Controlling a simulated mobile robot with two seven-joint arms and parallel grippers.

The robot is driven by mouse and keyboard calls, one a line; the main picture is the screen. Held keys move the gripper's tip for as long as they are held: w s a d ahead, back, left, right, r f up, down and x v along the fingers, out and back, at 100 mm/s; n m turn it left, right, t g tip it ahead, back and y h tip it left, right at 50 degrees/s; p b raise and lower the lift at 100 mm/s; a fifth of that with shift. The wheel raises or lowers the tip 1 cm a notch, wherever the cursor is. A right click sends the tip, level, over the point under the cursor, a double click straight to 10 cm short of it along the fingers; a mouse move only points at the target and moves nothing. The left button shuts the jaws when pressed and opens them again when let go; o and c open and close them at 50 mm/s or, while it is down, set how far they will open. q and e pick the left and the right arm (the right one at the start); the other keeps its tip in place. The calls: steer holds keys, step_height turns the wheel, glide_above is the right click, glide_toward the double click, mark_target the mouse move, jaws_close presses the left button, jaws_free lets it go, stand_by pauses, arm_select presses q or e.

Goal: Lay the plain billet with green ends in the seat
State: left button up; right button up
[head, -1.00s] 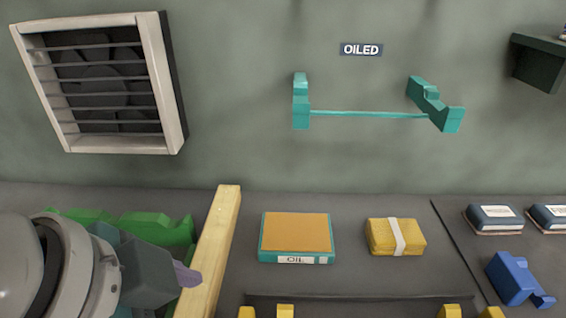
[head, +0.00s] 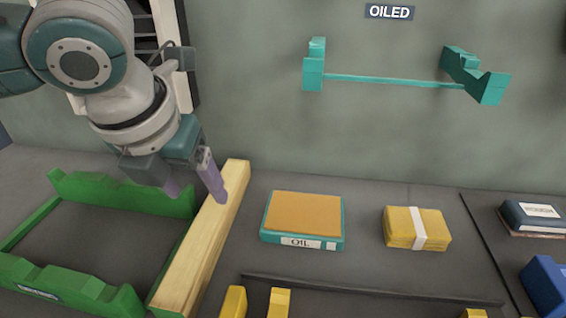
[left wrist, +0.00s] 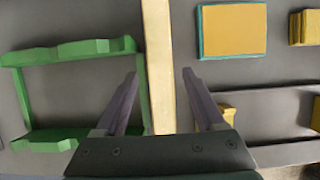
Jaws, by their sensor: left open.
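A long pale wooden billet (head: 205,235) lies along the right side of the green cradle (head: 125,193), running from the back toward the front edge of the head view. I cannot make out green on its ends. The left wrist view shows the billet (left wrist: 158,60) running between my fingers. My left gripper (head: 197,192) is open over the far half of the billet, holding nothing; its fingers (left wrist: 159,75) lie to either side of it. I cannot tell how far above it they are. My right gripper is not in view.
A teal rack (head: 390,81) labelled OILED is on the wall. An orange-topped OIL box (head: 303,218) and a yellow banded bundle (head: 416,228) lie right of the billet. Yellow supports (head: 278,302) stand at the front, and a blue block (head: 545,285) is at right.

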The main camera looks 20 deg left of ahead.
mark_target(210, 215)
arm_select(q)
steer(key=b+x, duration=0.1)
steer(key=x, duration=0.8)
steer(key=shift+f+b, duration=0.25)
steer(key=shift+b, duration=0.15)
steer(key=shift+c, duration=0.3)
jaws_close()
steer(key=shift+r, duration=0.1)
